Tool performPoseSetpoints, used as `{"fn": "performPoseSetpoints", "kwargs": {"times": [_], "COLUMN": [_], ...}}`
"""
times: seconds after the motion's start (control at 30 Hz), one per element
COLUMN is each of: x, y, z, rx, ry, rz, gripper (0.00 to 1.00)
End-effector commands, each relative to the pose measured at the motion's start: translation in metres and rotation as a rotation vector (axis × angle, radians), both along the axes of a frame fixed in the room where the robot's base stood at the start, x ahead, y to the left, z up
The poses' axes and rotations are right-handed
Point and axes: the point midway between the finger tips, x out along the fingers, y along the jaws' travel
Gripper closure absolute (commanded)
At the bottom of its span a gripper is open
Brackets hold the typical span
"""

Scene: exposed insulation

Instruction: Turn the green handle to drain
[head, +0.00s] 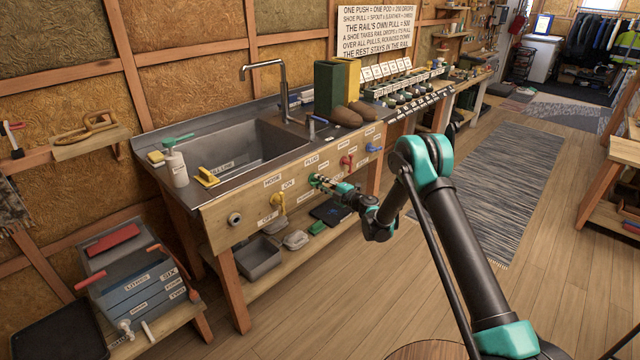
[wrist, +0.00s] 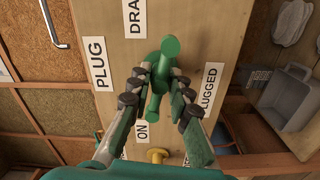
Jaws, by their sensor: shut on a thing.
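The green handle (wrist: 168,50) sits on the wooden front panel of the sink bench, below the PLUG label (head: 311,160) in the head view. In the wrist view its long bar runs from a round end at the top down between my fingers, slightly slanted. A partly cut-off label beginning DRA (wrist: 134,18) is at the top, and the PLUGGED label (wrist: 209,88) is to the right. My gripper (wrist: 160,80) is shut on the green handle, one finger on each side. In the head view my gripper (head: 325,185) reaches the panel and hides most of the handle.
A yellow handle (head: 278,200) is left of the green one, with red (head: 347,161) and blue (head: 372,148) handles to the right. A steel sink (head: 225,155) is above. A grey bin (head: 258,258) stands on the shelf below.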

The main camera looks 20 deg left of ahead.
Motion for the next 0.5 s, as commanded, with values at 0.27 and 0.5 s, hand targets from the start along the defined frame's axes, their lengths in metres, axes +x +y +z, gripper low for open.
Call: {"fn": "performPoseSetpoints", "kwargs": {"times": [0.27,0.5], "x": [-0.0007,-0.0007], "y": [-0.0012,-0.0013], "z": [-0.0011,-0.0012], "rx": [-0.014,-0.014], "ry": [-0.031,-0.031], "rz": [0.0,0.0], "gripper": [1.0,1.0]}}
